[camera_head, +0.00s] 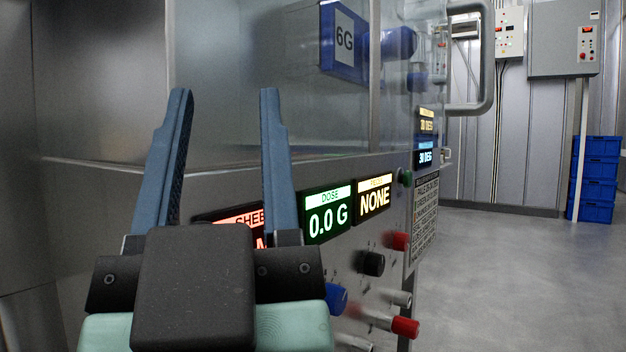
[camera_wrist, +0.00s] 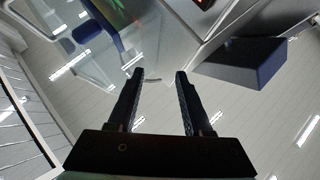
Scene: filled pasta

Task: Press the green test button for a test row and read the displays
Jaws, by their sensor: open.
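A small green button (camera_head: 405,177) sits near the right end of the machine's front panel. The green DOSE display (camera_head: 328,213) reads 0.0 G. The yellow display (camera_head: 374,195) beside it reads NONE; its heading is too small to read surely. A red display (camera_head: 236,217) headed SHEET is mostly hidden behind my gripper. Two small displays, yellow (camera_head: 427,121) and blue (camera_head: 426,153), stand farther right and seem to read 30 DEG. My gripper (camera_head: 225,92) is open and empty, left of the button and apart from it. Its fingers also show in the wrist view (camera_wrist: 160,76).
The panel carries red (camera_head: 400,241), black (camera_head: 372,263) and blue (camera_head: 336,297) knobs, and a protruding red-tipped handle (camera_head: 405,327). A clear guard with a grey handle (camera_head: 487,60) is above. Blue crates (camera_head: 594,180) stand far right. The floor right is clear.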

